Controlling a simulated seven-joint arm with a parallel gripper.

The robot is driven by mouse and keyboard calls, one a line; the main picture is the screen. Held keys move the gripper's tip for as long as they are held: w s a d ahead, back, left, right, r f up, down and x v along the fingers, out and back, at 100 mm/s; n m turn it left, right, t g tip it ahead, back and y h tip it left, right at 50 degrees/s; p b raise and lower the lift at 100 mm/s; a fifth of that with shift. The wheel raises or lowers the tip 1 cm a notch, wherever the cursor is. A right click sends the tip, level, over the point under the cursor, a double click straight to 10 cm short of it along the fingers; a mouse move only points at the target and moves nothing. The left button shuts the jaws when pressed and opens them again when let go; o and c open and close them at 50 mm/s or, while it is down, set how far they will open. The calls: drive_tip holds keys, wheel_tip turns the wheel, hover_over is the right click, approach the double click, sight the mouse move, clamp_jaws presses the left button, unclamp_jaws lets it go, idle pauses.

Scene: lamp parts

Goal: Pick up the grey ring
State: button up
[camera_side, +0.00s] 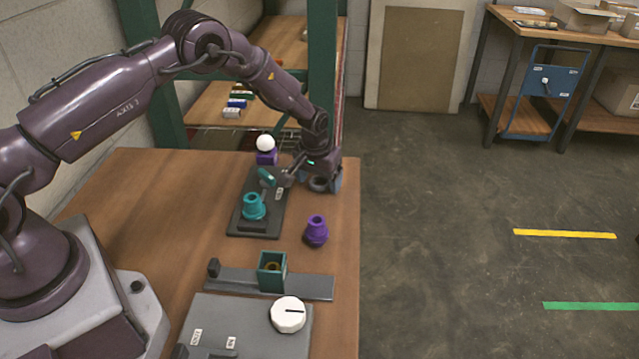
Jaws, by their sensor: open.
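The grey ring (318,184) is a small dark ring near the back right edge of the wooden table (140,215), beside a blue block (335,182). My gripper (316,175) is open, right above the ring and very close to it. The fingertips are small and dark here, so I cannot tell whether they touch the ring or reach around it. The hand partly covers the blue block.
A dark plate (241,215) carries a teal socket (254,207) and a tilted teal part (267,178). A white ball (265,143) sits on a purple block (266,158). A purple part (316,231), green box (271,272) and white dial (288,314) stand nearer.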

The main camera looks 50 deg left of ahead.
drive_tip(key=c, duration=1)
drive_tip(key=shift+r, duration=0.15)
